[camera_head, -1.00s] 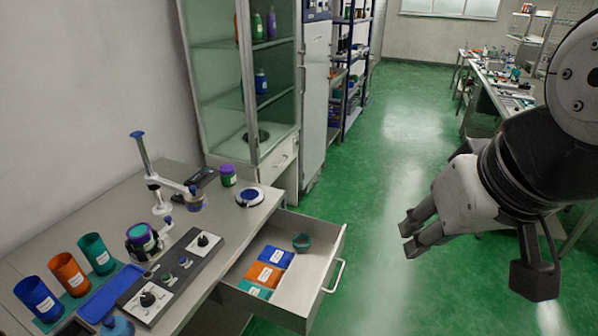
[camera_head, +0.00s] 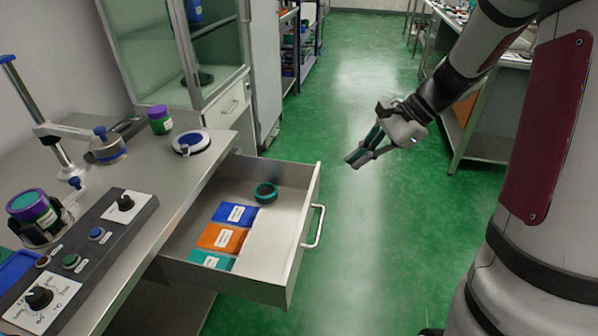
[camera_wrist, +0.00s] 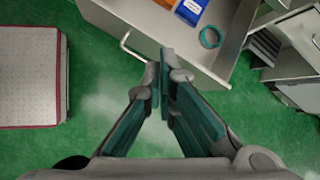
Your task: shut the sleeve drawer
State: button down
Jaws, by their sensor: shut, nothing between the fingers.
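The sleeve drawer (camera_head: 283,243) stands pulled out from under the grey bench, with a pale bar handle (camera_head: 314,227) on its front. Inside lie blue, orange and teal packets (camera_head: 222,237) and a teal ring (camera_head: 266,192). My gripper (camera_head: 353,161) is shut and empty, to the right of the drawer and clear of the handle. In the wrist view the shut fingertips (camera_wrist: 163,55) show close to the handle (camera_wrist: 127,43) and the drawer front in the picture; the exact gap cannot be told.
The bench top (camera_head: 185,170) holds a control panel (camera_head: 75,250), a purple-lidded jar (camera_head: 160,119), a white round device (camera_head: 190,142) and a clamp stand. A glass cabinet (camera_head: 222,100) stands behind. Green floor (camera_head: 385,240) is open to the drawer's right.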

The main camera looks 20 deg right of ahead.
jog(key=w+d+f+m+t+y+b, duration=0.1)
jog(key=w+d+f+m+b, duration=0.25)
jog(key=f, duration=0.45)
jog(key=w+d+f+m+t+b, duration=0.1)
jog(key=w+d+f+m+b, duration=0.3)
jog(key=f, duration=0.5)
jog(key=a+r+b+x, duration=0.1)
jog(key=x, duration=1.1)
jog(key=shift+a+n+b, duration=0.2)
jog(key=shift+n+b, duration=0.2)
jog(key=shift+n, duration=0.05)
jog(key=shift+s+r, duration=0.1)
send_over(234, 199)
jog(key=shift+s+d+p, duration=0.1)
jog(key=shift+d+p, duration=0.05)
jog(key=shift+p, duration=0.2)
jog(key=shift+a+r, duration=0.1)
jog(key=shift+a, duration=0.15)
